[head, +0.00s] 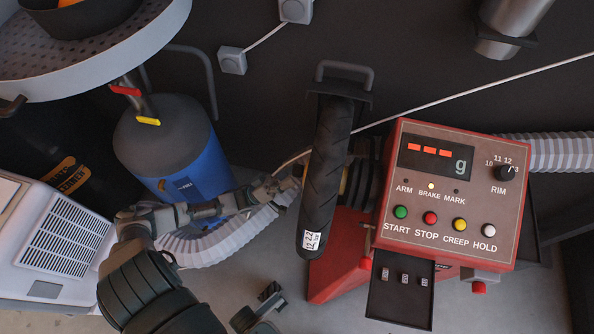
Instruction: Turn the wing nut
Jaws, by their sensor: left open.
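A dark tyre (327,185), seen nearly edge-on, is mounted beside the red balancer. My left gripper (296,167) is open at the left side of the tyre, around hub height. Its grey wrist and arm reach in from the lower left. I cannot make out the wing nut; the gripper and tyre cover the hub area, so contact there cannot be judged. A dark jointed part, which looks like my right gripper (262,306), is cut off at the bottom edge. Its jaw state is unclear.
The balancer's red control box (448,195) stands right of the tyre, with a dark weight tray (402,290) below it. A blue tank (185,160) and pale hose (225,236) lie behind my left arm. A white vented unit (62,255) is at left. Some grey floor is clear at bottom centre.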

